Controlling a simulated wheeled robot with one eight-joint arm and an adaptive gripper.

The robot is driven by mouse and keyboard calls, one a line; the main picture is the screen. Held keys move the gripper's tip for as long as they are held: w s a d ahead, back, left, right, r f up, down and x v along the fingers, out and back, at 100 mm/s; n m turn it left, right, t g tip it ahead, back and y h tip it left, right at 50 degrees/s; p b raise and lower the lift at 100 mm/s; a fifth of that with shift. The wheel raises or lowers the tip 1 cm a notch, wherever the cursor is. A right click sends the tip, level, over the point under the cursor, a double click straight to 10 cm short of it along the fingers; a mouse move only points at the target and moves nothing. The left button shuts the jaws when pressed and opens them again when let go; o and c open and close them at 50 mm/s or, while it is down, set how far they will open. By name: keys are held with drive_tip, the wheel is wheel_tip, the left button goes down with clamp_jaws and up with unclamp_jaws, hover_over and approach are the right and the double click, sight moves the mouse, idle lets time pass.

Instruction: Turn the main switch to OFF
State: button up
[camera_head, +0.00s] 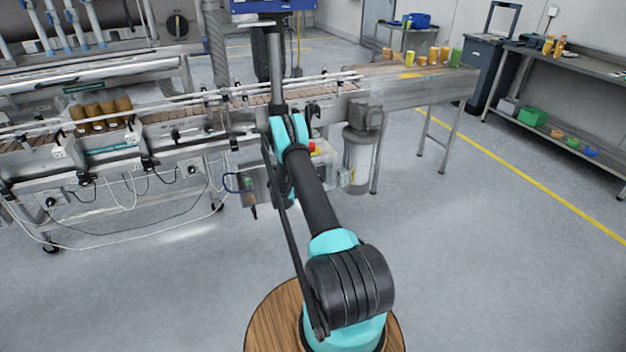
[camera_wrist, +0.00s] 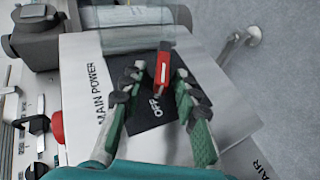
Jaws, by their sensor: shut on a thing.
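The main switch has a red handle (camera_wrist: 163,66) with a white line, on a dark plate (camera_wrist: 150,126) of a light grey panel (camera_wrist: 85,85). The panel reads "MAIN POWER", and "OFF" shows on the plate just below the handle in the wrist view. The handle stands nearly upright in that picture, tilted slightly. My gripper (camera_wrist: 160,75) is shut on the red handle, with a green-and-grey finger on each side. The fingertips partly cover the plate, so any other position label is hidden. In the head view my arm hides the gripper and the switch.
A red knob (camera_wrist: 57,127) and a black selector (camera_wrist: 37,124) sit left of the panel in the wrist view. The conveyor (camera_head: 225,108) carries amber jars (camera_head: 103,112) at left. The floor at right (camera_head: 480,260) is clear.

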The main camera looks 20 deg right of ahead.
drive_tip(key=shift+a+f+h, duration=0.1)
drive_tip(key=shift+f+h, duration=0.05)
drive_tip(key=shift+h, duration=0.35)
drive_tip(key=o, duration=1.1)
drive_tip(key=shift+o, duration=0.2)
drive_tip(key=shift+a, duration=0.1)
drive_tip(key=v, duration=1.1)
drive_tip(key=shift+s+a, duration=0.3)
drive_tip(key=shift+a, duration=0.05)
